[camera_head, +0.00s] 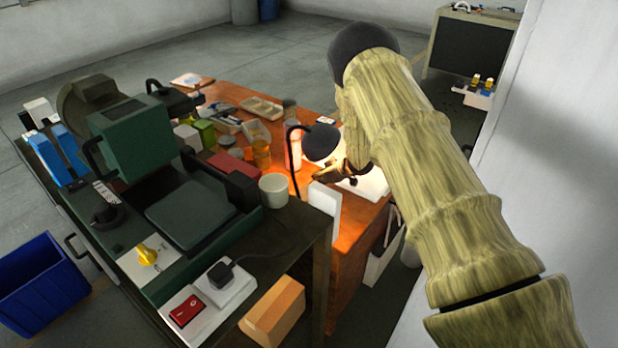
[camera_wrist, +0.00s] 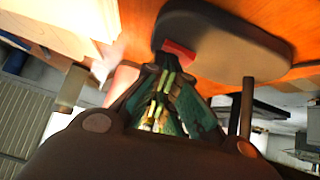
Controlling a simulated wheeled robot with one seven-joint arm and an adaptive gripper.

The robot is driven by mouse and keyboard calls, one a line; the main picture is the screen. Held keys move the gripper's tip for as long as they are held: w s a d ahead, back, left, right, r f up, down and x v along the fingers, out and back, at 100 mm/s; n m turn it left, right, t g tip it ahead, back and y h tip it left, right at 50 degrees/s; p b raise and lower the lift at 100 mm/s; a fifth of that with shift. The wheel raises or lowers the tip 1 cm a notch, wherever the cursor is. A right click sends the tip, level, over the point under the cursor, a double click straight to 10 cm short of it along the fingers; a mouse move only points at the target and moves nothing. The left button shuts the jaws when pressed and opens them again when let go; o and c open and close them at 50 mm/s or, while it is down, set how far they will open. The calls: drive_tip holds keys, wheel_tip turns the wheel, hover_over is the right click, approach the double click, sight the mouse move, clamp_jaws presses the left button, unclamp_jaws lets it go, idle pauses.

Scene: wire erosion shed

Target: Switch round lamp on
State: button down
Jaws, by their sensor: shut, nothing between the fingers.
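The round lamp (camera_head: 320,142) has a dark round shade on a bent stem and stands on the orange wooden desk (camera_head: 345,228). A bright warm patch lights the desk under and beside the shade. In the wrist view a dark rounded plate (camera_wrist: 230,45), which looks like the lamp's base, has a red switch (camera_wrist: 178,50) at its edge. My gripper (camera_wrist: 172,68) is shut and empty, with its tips right by the red switch; I cannot tell whether they touch it. In the head view my gripper (camera_head: 349,178) is low beside the shade, partly hidden by my arm.
A dark workbench with a green machine (camera_head: 130,138) stands left of the desk. Jars and trays crowd the desk's far side. A white wall (camera_head: 560,150) bounds the right.

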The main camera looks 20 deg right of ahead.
drive_tip(key=shift+s+d, duration=0.1)
drive_tip(key=shift+s, duration=0.05)
drive_tip(key=shift+s+a+r, duration=0.1)
drive_tip(key=shift+s+a, duration=0.3)
drive_tip(key=shift+a, duration=0.3)
drive_tip(key=shift+d+r+p, duration=0.1)
drive_tip(key=shift+p, duration=0.25)
drive_tip(key=shift+s+d+r+p, duration=0.2)
drive_tip(key=shift+s+r+p, duration=0.05)
drive_tip(key=shift+r+p, duration=0.25)
drive_tip(key=d+p+v, duration=0.1)
drive_tip(key=p+v, duration=0.3)
drive_tip(key=v, duration=0.4)
drive_tip(key=shift+d+p, duration=0.25)
drive_tip(key=shift+p, duration=0.15)
